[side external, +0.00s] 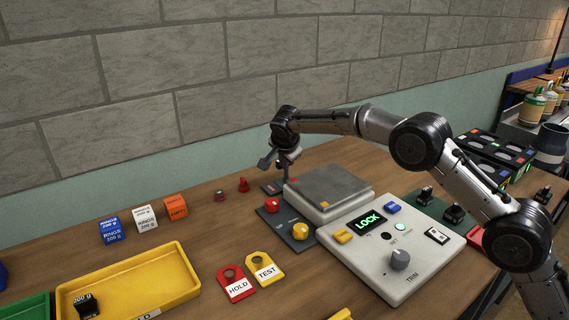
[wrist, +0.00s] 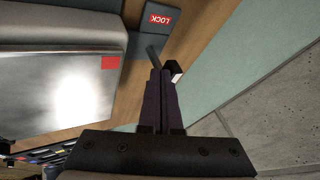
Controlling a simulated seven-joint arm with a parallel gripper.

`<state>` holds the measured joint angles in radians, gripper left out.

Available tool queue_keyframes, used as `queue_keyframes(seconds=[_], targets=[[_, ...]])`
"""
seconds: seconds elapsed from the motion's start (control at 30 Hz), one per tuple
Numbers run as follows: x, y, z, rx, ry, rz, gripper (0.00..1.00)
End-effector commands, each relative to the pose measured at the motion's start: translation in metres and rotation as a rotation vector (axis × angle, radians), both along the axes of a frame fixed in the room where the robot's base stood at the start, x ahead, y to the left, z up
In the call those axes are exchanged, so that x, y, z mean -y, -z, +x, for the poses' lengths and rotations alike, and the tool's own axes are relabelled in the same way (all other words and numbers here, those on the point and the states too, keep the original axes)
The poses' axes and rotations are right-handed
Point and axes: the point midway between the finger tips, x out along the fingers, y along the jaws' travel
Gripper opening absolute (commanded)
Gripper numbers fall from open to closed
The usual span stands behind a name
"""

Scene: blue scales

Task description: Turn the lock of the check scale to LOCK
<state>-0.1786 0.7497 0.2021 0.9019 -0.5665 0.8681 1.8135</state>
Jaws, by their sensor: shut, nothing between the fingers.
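The check scale (side external: 380,268) is a pale console with a grey weighing plate (side external: 335,184) at its back; its display (side external: 367,222) shows LOCK in green. In the wrist view, a dark plate with a red LOCK label (wrist: 161,19) lies beside the weighing plate (wrist: 65,90). A thin grey bar, apparently the lock lever (wrist: 153,52), runs from this dark plate toward my fingertips. My gripper (wrist: 160,72) is shut with nothing held, close by the bar; I cannot tell if they touch.
A dark panel with a red knob (side external: 272,205) and a yellow knob (side external: 300,231) sits left of the scale. A yellow tray (side external: 180,265), red HOLD tag (side external: 236,284), yellow TEST tag (side external: 265,268) and several small boxes lie further left. The wall is close behind my gripper.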

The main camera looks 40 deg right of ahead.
Motion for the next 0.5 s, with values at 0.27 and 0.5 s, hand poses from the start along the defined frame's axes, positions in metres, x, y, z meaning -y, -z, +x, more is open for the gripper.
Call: queue_keyframes(seconds=[0.27, 0.5], targets=[[-0.016, -0.038, -0.023, 0.004, -0.001, 0.001, 0.00], [-0.032, -0.078, -0.049, 0.002, 0.000, 0.001, 0.00]])
